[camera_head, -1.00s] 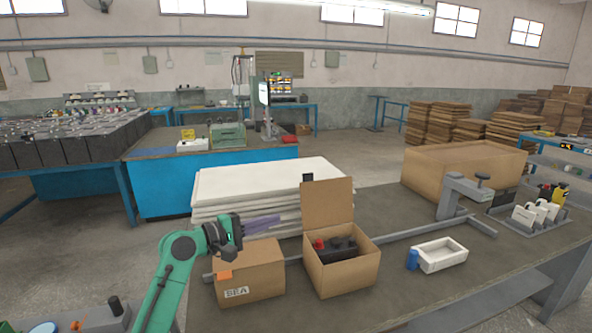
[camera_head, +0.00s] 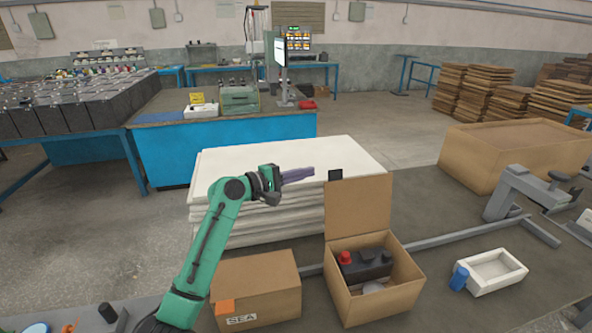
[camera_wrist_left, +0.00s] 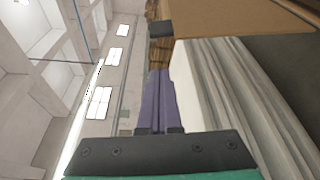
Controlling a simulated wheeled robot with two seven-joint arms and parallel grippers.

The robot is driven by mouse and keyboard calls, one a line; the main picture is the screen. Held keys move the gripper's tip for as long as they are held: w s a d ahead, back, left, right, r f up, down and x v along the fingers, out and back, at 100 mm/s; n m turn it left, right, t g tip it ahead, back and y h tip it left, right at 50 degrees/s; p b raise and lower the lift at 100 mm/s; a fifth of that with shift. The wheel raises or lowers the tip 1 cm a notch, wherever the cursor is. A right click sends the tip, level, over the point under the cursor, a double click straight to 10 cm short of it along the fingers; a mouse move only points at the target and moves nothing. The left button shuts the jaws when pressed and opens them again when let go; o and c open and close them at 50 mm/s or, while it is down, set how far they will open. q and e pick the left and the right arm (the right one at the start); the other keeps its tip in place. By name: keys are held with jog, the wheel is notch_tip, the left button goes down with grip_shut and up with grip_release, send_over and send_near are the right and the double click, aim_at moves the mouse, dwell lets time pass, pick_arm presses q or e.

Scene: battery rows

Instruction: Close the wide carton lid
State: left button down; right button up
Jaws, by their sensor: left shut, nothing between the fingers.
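The open carton (camera_head: 380,302) stands on the table with its lid (camera_head: 358,207) raised upright at the back. A dark battery with a red cap (camera_head: 368,264) lies inside it. A small black piece (camera_head: 335,174) sits at the lid's top edge. My left gripper (camera_head: 312,174) is shut and empty, just left of the lid's top edge, its fingers pointing right. In the left wrist view the fingers (camera_wrist_left: 161,75) are together, and the lid (camera_wrist_left: 235,17) shows at upper right. My right gripper is not in view.
A closed carton (camera_head: 256,287) with an orange label stands left of the open one. White stacked sheets (camera_head: 290,155) are behind. A white tray (camera_head: 492,272) and a blue cylinder (camera_head: 459,278) are to the right. A large box (camera_head: 510,155) stands further back.

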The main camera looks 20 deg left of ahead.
pick_arm(q)
jog(key=d+p, duration=0.1)
jog(key=d, duration=0.1)
jog(key=w+d+p, duration=0.1)
jog(key=d+p, duration=0.1)
jog(key=shift+w+d, duration=0.1)
jog(key=shift+d, duration=0.3)
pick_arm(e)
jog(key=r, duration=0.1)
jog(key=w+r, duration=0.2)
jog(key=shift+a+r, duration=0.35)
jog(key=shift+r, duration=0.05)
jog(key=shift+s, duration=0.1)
